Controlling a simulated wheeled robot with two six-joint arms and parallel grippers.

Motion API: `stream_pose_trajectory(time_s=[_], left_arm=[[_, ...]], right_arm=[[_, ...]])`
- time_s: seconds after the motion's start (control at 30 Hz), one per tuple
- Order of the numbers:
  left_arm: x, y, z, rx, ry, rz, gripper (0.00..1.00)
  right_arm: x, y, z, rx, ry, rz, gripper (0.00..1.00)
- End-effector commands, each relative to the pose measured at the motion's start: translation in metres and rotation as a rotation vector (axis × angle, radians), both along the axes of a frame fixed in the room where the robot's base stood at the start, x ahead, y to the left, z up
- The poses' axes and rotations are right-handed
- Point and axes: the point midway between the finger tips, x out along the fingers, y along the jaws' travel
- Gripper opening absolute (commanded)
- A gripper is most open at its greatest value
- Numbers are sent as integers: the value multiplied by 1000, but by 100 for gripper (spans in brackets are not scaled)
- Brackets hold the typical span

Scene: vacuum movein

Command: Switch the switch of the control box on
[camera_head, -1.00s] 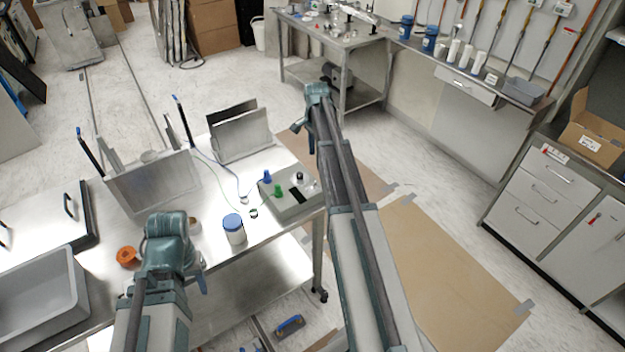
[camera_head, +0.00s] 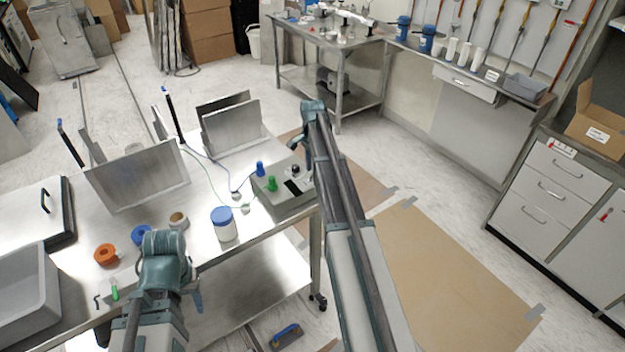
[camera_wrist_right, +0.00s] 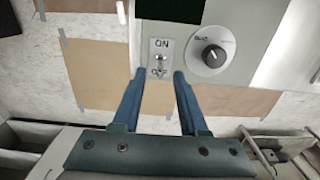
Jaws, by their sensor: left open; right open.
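The grey control box (camera_head: 285,206) stands at the right end of the metal table in the head view. In the right wrist view its panel (camera_wrist_right: 245,15) shows a switch plate (camera_wrist_right: 160,47) marked ON, with a small metal toggle (camera_wrist_right: 158,60), and a black knob (camera_wrist_right: 214,56) to its right. My right gripper (camera_wrist_right: 159,75) is open, its fingertips on either side of the plate's lower end; contact cannot be told.
Blue (camera_head: 260,168) and green plugs (camera_head: 272,184) with wires stand on the box. A white jar with a blue lid (camera_head: 223,224) stands left of it. Metal plates (camera_head: 135,180), tape rolls (camera_head: 105,254) and a grey bin (camera_head: 22,295) occupy the table's left part.

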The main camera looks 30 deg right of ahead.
Motion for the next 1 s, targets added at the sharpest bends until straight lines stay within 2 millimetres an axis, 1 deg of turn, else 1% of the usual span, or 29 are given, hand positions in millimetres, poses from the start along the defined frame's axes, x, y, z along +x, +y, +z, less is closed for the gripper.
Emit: stream_pose_trajectory(time_s=[0.03, 0.1, 0.43, 0.47, 0.6, 0.7, 1.0], left_arm=[[0, 0, -11, 0, 0, 0, 50], [0, 0, -14, 0, 0, 1, 50], [0, 0, -15, 0, 0, 1, 50], [0, 0, -15, 0, 0, 1, 50], [0, 0, -15, 0, 0, 1, 50], [0, 0, -15, 0, 0, 1, 50], [0, 0, -15, 0, 0, 1, 50]], right_arm=[[0, 0, -10, 0, 0, 0, 43], [0, 0, -14, 0, 0, 0, 43], [0, 0, -15, 0, 0, 0, 43], [0, 0, -15, 0, 0, 0, 41], [0, 0, -15, 0, 0, 0, 16], [0, 0, -15, 0, 0, 0, 0], [0, 0, -15, -1, 0, 0, 0]])
